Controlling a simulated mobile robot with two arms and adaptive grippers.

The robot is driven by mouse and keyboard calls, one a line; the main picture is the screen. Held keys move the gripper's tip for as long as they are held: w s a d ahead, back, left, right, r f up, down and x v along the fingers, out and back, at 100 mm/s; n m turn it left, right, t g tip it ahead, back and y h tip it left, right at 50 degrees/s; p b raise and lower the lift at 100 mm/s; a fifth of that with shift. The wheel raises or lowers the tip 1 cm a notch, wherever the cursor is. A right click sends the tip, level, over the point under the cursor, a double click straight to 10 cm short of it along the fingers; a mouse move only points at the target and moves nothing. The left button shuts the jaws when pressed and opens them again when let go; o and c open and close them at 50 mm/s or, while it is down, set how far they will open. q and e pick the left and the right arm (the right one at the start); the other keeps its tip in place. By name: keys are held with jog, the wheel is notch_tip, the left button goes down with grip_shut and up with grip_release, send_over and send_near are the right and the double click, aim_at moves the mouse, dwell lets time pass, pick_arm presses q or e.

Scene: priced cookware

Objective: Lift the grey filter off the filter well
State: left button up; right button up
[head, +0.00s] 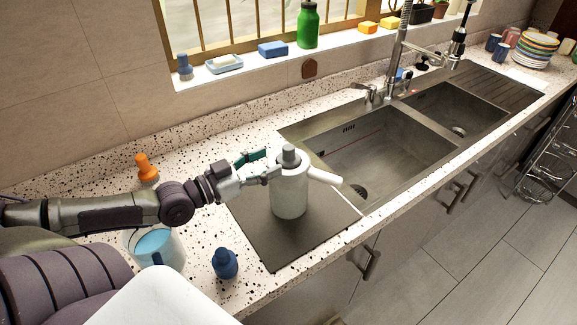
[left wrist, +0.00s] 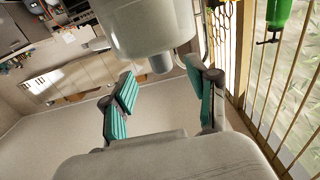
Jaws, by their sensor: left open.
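The grey filter (head: 290,153) is a short grey cylinder sticking up from the top of a pale grey-white jug-like body, the filter well (head: 289,192), with a spout or handle at its right. The well stands upright on the dark drainboard left of the sink. My left gripper (head: 268,164) is open at the filter's left, fingers spread at about the height of the well's top. In the left wrist view, which is upside down, the filter (left wrist: 161,63) lies between the directions of the teal fingers (left wrist: 164,98), apart from them. My right gripper is not in view.
A glass with blue contents (head: 165,257), a dark blue bottle (head: 225,265) and an orange-topped bottle (head: 147,168) stand near my left arm. The steel sink (head: 375,155) opens to the right. A green bottle (head: 307,27) stands on the windowsill.

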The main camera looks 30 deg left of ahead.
aim_at(285, 148)
pick_arm(q)
jog(key=shift+w+d, duration=0.25)
jog(key=shift+w, duration=0.25)
jog(key=shift+w+d+r, duration=0.15)
jog(key=shift+w, duration=0.05)
jog(key=x, duration=0.4)
jog(key=shift+r, duration=0.35)
jog(key=shift+w+d+f, duration=0.1)
jog(key=shift+w+f, duration=0.05)
jog(key=shift+w, duration=0.35)
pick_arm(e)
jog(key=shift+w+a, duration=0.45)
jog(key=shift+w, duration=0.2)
pick_arm(q)
grip_shut()
